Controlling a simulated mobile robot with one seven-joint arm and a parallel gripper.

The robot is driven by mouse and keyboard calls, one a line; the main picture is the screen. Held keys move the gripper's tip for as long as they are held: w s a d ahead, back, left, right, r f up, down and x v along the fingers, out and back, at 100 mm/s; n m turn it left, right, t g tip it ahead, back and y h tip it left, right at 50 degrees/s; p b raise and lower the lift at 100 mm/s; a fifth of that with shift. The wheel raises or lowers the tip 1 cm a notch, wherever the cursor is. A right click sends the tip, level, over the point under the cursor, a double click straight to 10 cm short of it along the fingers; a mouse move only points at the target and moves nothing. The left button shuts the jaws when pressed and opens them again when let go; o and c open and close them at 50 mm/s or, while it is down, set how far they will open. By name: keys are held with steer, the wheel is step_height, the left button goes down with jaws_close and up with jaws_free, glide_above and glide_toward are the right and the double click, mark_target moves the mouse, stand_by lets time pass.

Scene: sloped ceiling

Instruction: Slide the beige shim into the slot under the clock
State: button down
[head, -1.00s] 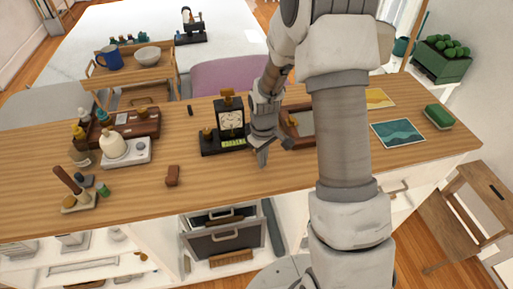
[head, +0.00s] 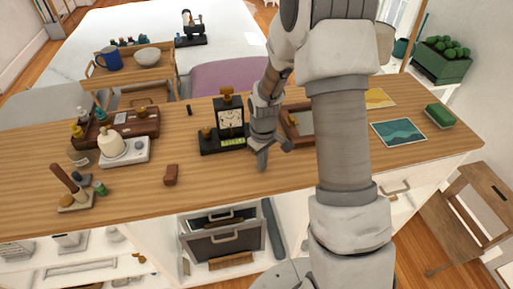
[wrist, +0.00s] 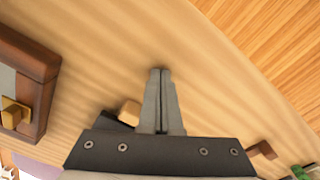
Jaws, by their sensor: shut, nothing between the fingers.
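The black clock (head: 230,119) stands upright on the counter, with a white dial, a wooden knob on top and a yellow-green strip below the dial. Its dark base reaches left under a second wooden knob. My gripper (head: 262,164) points down just right of and in front of the clock. In the wrist view its fingers (wrist: 161,74) are together and empty. A small beige block (wrist: 130,112), which looks like the shim, lies beside the fingers against a dark piece; my gripper body partly hides them. The slot cannot be made out.
A brown-framed tray (head: 299,124) lies behind and right of my gripper. A small red-brown block (head: 171,174) lies front left. A white device (head: 125,151) and a brown case (head: 138,124) stand farther left. The counter between the clock and its front edge is mostly clear.

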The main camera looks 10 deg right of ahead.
steer(key=shift+s+f, duration=0.2)
steer(key=shift+f, duration=0.6)
steer(key=shift+r, duration=0.15)
steer(key=shift+s+r+p, duration=0.15)
steer(key=shift+r+p, duration=0.6)
steer(key=shift+r, duration=0.05)
steer(key=shift+s+r+p, duration=0.3)
steer(key=shift+r+p, duration=0.3)
steer(key=shift+r, duration=0.3)
steer(key=shift+s+r+p, duration=0.35)
steer(key=shift+r+p, duration=0.2)
steer(key=shift+r, duration=0.4)
steer(key=shift+s+r+p, duration=0.3)
steer(key=shift+r+p, duration=0.3)
steer(key=shift+r, duration=0.3)
